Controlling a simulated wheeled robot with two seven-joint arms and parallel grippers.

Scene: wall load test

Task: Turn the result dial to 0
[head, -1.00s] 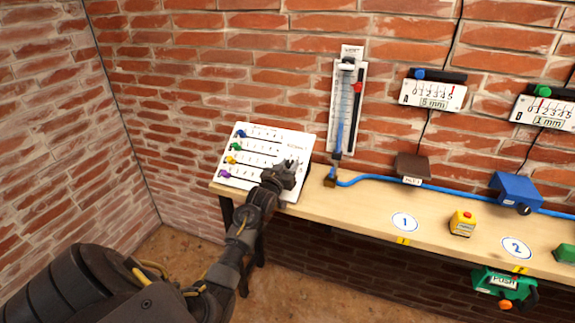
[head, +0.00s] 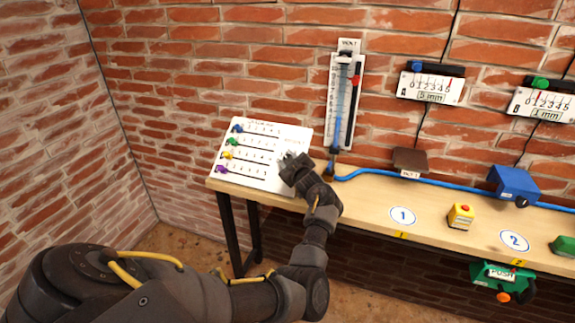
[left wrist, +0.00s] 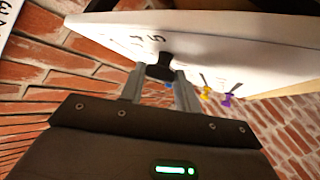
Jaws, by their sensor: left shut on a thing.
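The white result board (head: 262,150) leans at the left end of the bench, with rows of numbers and coloured pegs along its left side. My left gripper (head: 290,160) is at the board's right side and covers the dial in the head view. In the left wrist view, the black dial knob (left wrist: 158,70) sits between the two grey fingers of my left gripper, which is shut on it. The numbers 4 and 5 show on the board beside the knob. The dial's pointer setting cannot be read. My right gripper is not in view.
The wooden bench (head: 370,205) carries a brown block (head: 410,160), a blue block (head: 514,185) and a yellow button box (head: 461,215). A blue tube (head: 440,178) runs along its back to a wall gauge (head: 343,100). Two number scales hang on the brick wall.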

